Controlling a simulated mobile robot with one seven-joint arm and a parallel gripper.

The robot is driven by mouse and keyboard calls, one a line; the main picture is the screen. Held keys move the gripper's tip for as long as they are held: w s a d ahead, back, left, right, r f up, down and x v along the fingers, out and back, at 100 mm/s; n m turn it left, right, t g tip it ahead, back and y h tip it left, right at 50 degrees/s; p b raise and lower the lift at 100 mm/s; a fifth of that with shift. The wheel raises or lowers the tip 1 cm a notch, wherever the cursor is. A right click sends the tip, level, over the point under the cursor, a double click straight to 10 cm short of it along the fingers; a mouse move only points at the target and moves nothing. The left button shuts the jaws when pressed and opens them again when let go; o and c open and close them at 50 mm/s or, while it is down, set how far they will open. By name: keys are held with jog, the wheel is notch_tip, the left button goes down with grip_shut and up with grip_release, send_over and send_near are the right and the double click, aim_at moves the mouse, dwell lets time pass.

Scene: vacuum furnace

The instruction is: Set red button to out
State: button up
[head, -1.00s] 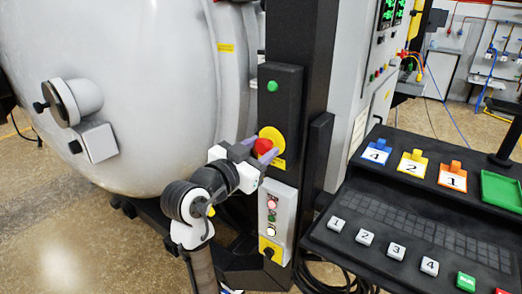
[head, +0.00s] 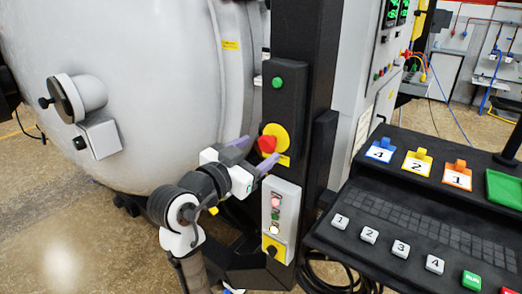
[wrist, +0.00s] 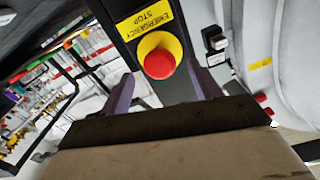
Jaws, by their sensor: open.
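The red button (head: 266,144) is a mushroom-shaped emergency stop on a round yellow plate, on the dark post beside the big grey vessel. In the wrist view the red button (wrist: 160,63) shows face-on, with a yellow "EMERGENCY STOP" label on its plate. My gripper (head: 255,154) is open, its purple fingers on either side of the line to the button. In the wrist view my gripper's fingers (wrist: 162,92) stand left and right, a little short of the button and apart from it. Nothing is between them. I cannot tell the button's depth.
A green button (head: 277,82) is higher on the dark post (head: 302,60). A small control box (head: 281,215) with lit buttons is just below. A black console (head: 420,215) with numbered keys stands to the right. The grey vessel (head: 150,90) fills the left.

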jog(key=b+v, duration=0.2)
jog(key=v, duration=0.9)
jog(key=shift+s, duration=0.15)
